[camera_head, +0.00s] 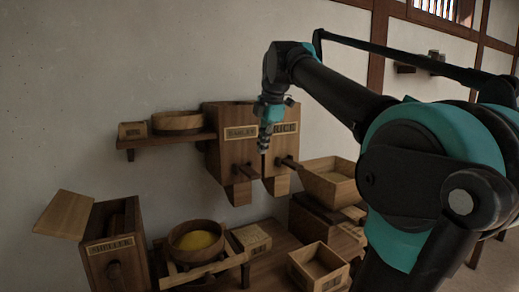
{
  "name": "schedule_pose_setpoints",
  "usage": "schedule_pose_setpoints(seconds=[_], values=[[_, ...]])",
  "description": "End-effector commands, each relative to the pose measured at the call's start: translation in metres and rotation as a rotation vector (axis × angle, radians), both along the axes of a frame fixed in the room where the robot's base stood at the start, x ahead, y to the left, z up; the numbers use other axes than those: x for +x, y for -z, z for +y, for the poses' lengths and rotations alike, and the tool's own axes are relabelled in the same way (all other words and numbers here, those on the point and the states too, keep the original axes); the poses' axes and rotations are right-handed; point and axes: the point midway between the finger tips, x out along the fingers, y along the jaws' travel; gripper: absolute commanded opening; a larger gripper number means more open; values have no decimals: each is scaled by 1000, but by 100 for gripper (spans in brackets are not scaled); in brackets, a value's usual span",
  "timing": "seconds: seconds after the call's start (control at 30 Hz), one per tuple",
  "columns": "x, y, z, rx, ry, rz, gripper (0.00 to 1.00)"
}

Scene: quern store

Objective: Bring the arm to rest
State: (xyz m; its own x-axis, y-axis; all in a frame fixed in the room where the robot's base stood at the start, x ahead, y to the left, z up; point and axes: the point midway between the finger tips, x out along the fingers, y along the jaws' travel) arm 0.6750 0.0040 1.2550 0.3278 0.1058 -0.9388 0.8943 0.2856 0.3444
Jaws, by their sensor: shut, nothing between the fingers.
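My arm, teal and black, reaches in from the right of the head view, and its wrist hangs down in front of the wooden bins. My gripper (263,160) points downward, small and dark, in front of the join between the barley bin (229,150) and the rice bin (286,150). It is shut with nothing seen in it. Whether it touches the bins cannot be told. My arm hides part of the rice bin's front and much of the right side of the view.
A wall shelf (165,142) holds a round wooden sieve (178,121). Below stand a box labelled sheller (110,256) with a raised lid, a bowl of yellow grain (196,240), an open box (318,266) and a wooden tray (329,181).

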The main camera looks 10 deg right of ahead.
Motion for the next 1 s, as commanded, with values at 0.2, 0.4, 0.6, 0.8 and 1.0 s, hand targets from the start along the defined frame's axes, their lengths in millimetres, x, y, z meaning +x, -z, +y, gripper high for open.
schedule_pose_setpoints(seconds=[0.2, 0.4, 0.6, 0.8, 1.0], values=[[2, 47, -5, 50, 175, 14, 0], [-10, 145, -15, 163, 552, 40, 0], [-44, 245, -25, 285, 941, 60, 0], [-101, 337, -35, 413, 1325, 71, 0], [-158, 400, -42, 523, 1630, 77, 0]])
